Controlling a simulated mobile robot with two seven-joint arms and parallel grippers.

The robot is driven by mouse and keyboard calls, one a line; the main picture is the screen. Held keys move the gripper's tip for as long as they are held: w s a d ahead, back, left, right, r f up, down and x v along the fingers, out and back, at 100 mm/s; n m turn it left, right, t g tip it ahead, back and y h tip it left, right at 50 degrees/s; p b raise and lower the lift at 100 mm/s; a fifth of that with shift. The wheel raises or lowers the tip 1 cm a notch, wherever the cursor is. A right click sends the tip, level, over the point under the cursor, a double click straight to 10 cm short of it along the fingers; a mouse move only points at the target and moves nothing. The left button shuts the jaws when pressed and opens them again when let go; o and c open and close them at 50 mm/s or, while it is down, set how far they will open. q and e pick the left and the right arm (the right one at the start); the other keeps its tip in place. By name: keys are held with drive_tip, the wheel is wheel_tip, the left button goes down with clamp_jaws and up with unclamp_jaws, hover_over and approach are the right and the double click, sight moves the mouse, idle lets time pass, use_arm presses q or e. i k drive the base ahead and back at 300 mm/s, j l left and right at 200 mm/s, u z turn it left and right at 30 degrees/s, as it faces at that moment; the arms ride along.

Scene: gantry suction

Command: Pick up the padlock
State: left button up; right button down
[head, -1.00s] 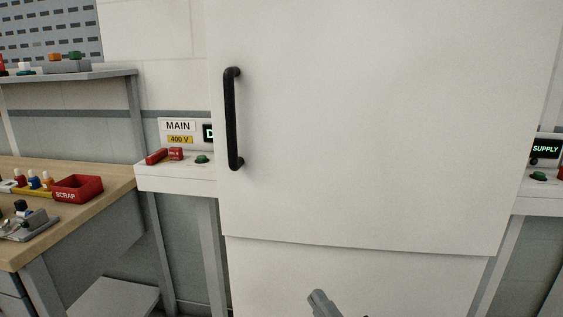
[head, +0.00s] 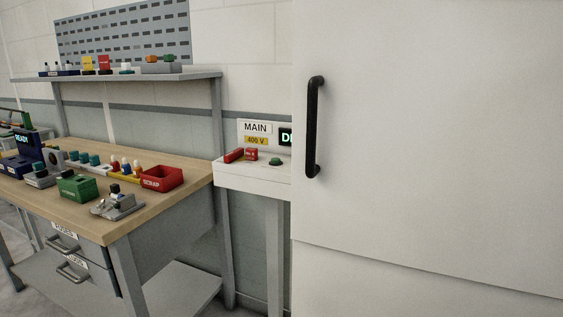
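I cannot make out a padlock for certain in the head view. A small red block (head: 251,155) with tiny unreadable lettering sits on the white shelf of the MAIN 400 V station, beside a red bar (head: 234,156); whether either is a padlock is too small to tell. Neither of my grippers is in view.
The workbench (head: 170,205) at left holds a red SCRAP bin (head: 162,178), a green bin (head: 77,188) and a grey fixture (head: 118,206). A green button (head: 275,161) is on the MAIN station. A large white cabinet (head: 440,150) with a black handle (head: 313,125) fills the right.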

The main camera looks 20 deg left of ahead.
sight(251, 153)
drive_tip(key=j+z, duration=0.1)
drive_tip(key=z, duration=0.25)
drive_tip(key=j+z, duration=0.15)
drive_tip(key=z, duration=0.2)
drive_tip(key=j+z, duration=0.4)
drive_tip(key=j, duration=0.35)
drive_tip(key=j+z, duration=0.15)
drive_tip(key=j, duration=0.6)
drive_tip(key=k, duration=0.05)
